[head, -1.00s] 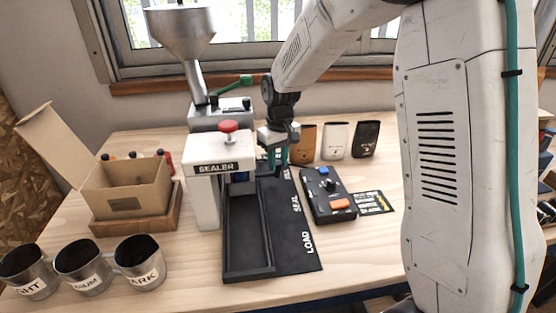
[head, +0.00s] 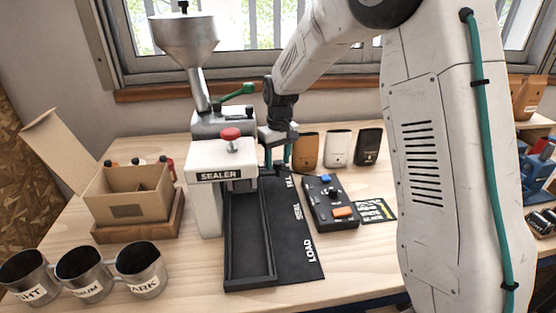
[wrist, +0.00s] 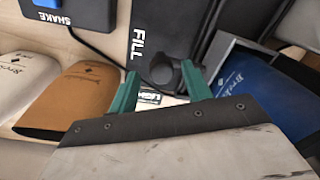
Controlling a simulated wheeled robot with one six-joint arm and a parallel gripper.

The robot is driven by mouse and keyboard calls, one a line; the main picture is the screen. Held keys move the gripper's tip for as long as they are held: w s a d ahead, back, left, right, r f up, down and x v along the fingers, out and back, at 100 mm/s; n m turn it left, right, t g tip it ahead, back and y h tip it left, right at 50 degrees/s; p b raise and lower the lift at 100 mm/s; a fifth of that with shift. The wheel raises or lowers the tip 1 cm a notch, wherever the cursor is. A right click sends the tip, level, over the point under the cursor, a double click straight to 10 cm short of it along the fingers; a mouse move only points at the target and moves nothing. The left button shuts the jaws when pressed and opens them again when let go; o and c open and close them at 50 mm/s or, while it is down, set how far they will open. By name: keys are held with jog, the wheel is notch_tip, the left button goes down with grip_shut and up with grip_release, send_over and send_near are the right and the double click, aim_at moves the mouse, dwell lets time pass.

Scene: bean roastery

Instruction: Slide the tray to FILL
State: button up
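The tray sits on the black slide track (head: 298,255), whose mat is marked LOAD, SEAL and FILL; the FILL lettering shows large in the wrist view (wrist: 137,40). A blue bag (wrist: 250,88) stands beside a grey upright frame (wrist: 222,50), seemingly part of the tray. My gripper (head: 278,164) is at the far, FILL end of the track, right of the sealer (head: 220,178). In the wrist view its green fingers (wrist: 160,82) are apart, with a dark round knob (wrist: 163,72) between or just beyond them. Contact with the knob cannot be told. The tray is largely hidden in the head view.
A hopper machine (head: 184,40) stands behind the sealer. A control box (head: 330,203) with blue and orange buttons lies right of the track. Three bags (head: 337,148) stand at the back. Metal cups (head: 138,270) and a cardboard box (head: 128,195) are on the left.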

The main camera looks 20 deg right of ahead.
jog(key=shift+d+r, duration=0.1)
jog(key=shift+r, duration=3.8)
